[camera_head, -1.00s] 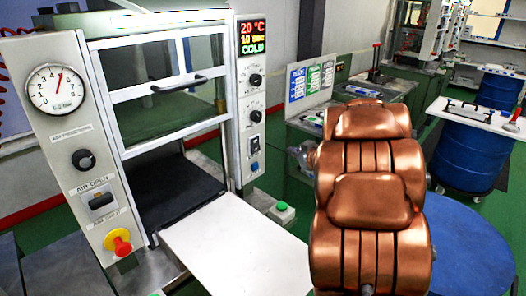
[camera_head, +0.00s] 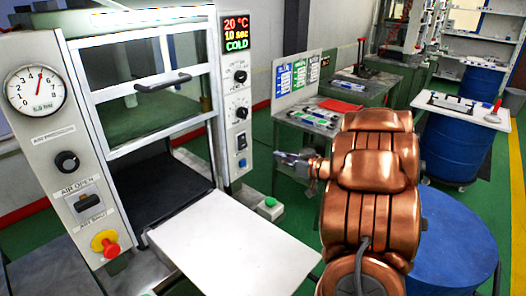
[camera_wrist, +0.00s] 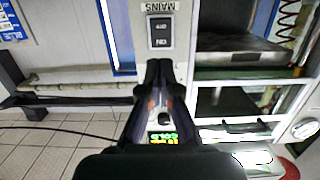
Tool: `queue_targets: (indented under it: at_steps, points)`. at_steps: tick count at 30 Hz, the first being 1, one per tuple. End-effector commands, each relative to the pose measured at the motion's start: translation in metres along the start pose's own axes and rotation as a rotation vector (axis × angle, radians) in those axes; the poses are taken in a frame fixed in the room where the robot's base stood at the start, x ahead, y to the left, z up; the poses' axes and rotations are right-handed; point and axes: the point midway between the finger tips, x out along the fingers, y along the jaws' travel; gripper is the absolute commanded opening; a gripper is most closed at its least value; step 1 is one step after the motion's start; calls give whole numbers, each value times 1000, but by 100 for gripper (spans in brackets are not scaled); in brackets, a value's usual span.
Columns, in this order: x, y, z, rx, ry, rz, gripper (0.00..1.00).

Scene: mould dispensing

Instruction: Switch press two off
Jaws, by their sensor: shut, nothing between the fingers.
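The press (camera_head: 55,150) stands at the left in the head view, with a lit display (camera_head: 237,34) reading 20 °C, 10 sec, COLD.
A white plate (camera_head: 235,235) juts out in front of the press. A green button box (camera_head: 269,206) is beside it.

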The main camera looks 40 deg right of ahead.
Motion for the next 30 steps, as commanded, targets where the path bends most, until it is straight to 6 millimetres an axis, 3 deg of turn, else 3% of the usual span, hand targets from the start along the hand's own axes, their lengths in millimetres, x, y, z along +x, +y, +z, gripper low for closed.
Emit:
queue_targets:
  at_steps: [21,30]
  points:
    - [100,-1,-2,0,-1,-3,0]
    - [130,0,-2,1,1,-1,0]
